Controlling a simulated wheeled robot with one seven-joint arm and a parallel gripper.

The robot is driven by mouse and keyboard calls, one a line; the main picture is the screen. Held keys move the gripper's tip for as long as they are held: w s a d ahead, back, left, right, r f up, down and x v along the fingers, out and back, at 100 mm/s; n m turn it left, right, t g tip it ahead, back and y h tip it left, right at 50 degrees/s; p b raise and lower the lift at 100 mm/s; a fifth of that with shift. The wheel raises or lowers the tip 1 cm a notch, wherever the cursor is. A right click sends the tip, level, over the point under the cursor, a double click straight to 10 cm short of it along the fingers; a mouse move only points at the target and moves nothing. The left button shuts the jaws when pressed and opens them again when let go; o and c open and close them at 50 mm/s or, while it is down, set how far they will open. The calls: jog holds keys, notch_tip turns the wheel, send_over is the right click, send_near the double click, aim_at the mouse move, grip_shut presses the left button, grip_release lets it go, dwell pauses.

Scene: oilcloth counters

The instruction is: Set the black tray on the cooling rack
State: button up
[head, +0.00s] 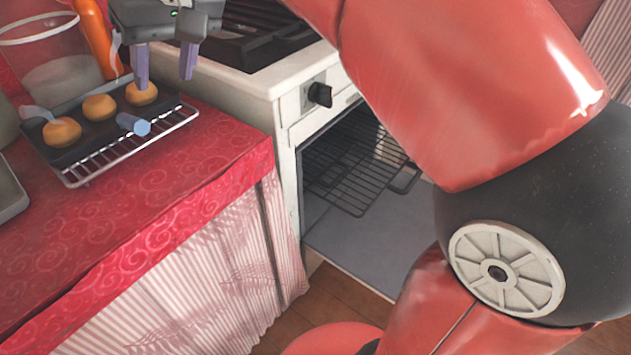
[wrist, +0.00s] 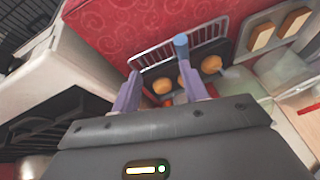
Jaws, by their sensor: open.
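The black tray (head: 92,131) holds three round golden buns (head: 98,107) and lies on the wire cooling rack (head: 133,150) on the red counter. The rack's front wires stick out past the tray's near side. A blue cylinder (head: 133,124) shows at the tray's near edge; whether it is attached is unclear. My gripper (head: 165,69) is open above the tray's right end, its two lilac fingers apart with nothing seen between them. In the wrist view, the fingers (wrist: 158,72) hide part of the tray (wrist: 151,73); the rack (wrist: 205,31) shows beyond.
A white stove (head: 285,85) with its oven open stands right of the counter; a dark oven rack (head: 350,170) shows inside. An orange bottle (head: 95,38) and a glass jar (head: 48,60) stand behind the tray. A grey metal pan (head: 8,190) is at the left edge. The counter's front is clear.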

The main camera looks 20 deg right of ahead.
jog(key=s+d+f+m+t+h, duration=0.1)
jog(key=s+d+f+m, duration=0.1)
jog(key=s+d+f, duration=0.5)
jog(key=s+d+f+m+t+h, duration=0.1)
jog(key=s+d+f, duration=0.6)
jog(key=f, duration=0.8)
jog(key=d+m+h, duration=0.1)
jog(key=d, duration=0.2)
jog(key=shift+s+h, duration=0.3)
jog(key=shift+s, duration=0.1)
